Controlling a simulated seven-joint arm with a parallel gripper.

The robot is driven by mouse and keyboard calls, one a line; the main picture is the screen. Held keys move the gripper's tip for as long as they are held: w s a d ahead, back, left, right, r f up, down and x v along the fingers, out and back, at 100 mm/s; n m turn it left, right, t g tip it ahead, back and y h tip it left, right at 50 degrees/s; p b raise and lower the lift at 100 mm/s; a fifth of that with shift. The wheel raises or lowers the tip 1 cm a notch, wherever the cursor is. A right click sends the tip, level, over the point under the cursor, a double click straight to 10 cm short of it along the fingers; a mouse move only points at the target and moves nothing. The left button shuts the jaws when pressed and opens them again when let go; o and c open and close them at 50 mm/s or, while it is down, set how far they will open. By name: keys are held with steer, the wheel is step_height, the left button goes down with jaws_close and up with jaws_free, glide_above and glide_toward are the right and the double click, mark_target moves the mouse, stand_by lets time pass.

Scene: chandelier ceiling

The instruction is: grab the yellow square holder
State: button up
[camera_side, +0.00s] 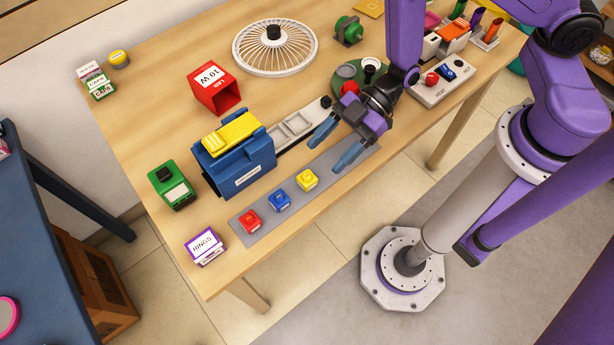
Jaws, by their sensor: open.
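A small yellow square holder (307,180) sits on a grey strip (262,226) along the front of the wooden table. It is at the right end of a row with a blue one (280,200) and a red one (250,221). My gripper (326,156) has two blue fingers spread apart with nothing between them. It is above and to the right of the yellow holder, apart from it, with its fingers pointing down-left. The yellow holder is in full view.
A blue box (245,168) with a yellow piece (230,132) on top stands left of my gripper. A white tray (298,124) lies behind the fingers. A green box (172,186) and a RINGS card (205,247) are at the left. The strip's right part is clear.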

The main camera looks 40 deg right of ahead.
mark_target(308, 173)
steer(key=shift+x, duration=3.5)
steer(key=shift+w, duration=0.1)
steer(key=c, duration=1.1)
